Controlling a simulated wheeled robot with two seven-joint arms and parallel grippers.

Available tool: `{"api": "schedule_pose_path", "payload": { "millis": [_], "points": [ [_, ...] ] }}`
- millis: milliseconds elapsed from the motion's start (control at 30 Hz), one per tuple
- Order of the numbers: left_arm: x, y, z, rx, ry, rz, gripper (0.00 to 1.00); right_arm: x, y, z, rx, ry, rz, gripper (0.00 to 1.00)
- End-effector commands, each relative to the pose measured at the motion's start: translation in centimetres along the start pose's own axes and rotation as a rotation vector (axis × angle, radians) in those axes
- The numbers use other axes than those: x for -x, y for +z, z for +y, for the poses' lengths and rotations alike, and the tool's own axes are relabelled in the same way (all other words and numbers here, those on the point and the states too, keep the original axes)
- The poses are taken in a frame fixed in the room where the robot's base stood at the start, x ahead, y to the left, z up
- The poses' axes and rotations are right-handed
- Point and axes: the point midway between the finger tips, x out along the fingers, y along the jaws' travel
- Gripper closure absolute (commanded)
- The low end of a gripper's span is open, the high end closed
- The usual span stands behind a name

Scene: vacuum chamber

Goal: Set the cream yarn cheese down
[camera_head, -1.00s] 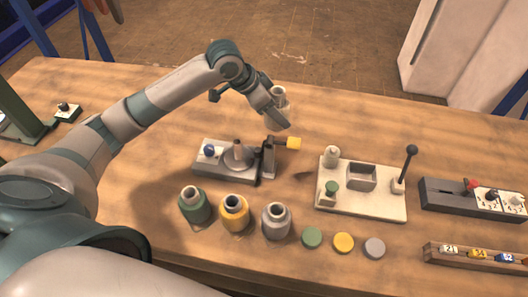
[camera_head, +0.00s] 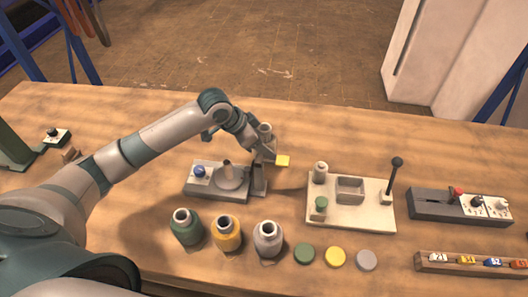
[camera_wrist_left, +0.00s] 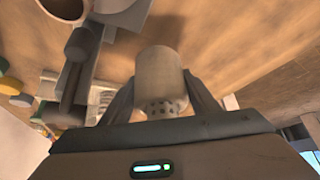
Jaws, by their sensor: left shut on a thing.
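The cream yarn cheese (camera_head: 265,132) is a small pale cylinder in my left gripper (camera_head: 266,148). In the left wrist view the cheese (camera_wrist_left: 160,72) sits between the two fingers, with a perforated end showing at the gripper side. My right gripper is not in view.
A cream plate with a box and lever (camera_head: 350,216) stands to the right. The table behind the device is mostly bare.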

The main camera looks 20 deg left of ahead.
Motion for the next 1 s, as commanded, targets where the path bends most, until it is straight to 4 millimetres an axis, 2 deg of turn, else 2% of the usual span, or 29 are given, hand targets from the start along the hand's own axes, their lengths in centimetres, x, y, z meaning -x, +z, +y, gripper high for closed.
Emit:
{"api": "schedule_pose_path", "payload": {
  "millis": [167, 500, 867, 900, 933, 1000],
  "points": [
    [-0.3, 0.2, 0.0, 0.000, 0.001, 0.000, 0.72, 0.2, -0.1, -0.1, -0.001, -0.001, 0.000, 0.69],
    [-3.0, 2.0, 0.0, 0.001, 0.000, 0.000, 0.72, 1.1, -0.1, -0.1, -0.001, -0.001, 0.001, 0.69],
    [-3.3, 2.1, 0.0, 0.000, 0.000, 0.000, 0.72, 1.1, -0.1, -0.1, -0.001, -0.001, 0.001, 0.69],
    [-3.3, 2.2, 0.0, 0.000, 0.000, -0.001, 0.43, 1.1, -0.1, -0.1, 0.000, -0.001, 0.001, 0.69],
    [-3.3, 2.2, 0.0, 0.000, 0.000, 0.000, 0.37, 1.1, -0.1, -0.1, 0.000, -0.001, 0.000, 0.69],
    [-3.3, 2.2, 0.0, 0.000, 0.000, 0.000, 0.37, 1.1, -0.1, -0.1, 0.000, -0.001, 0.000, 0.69]
  ]
}}
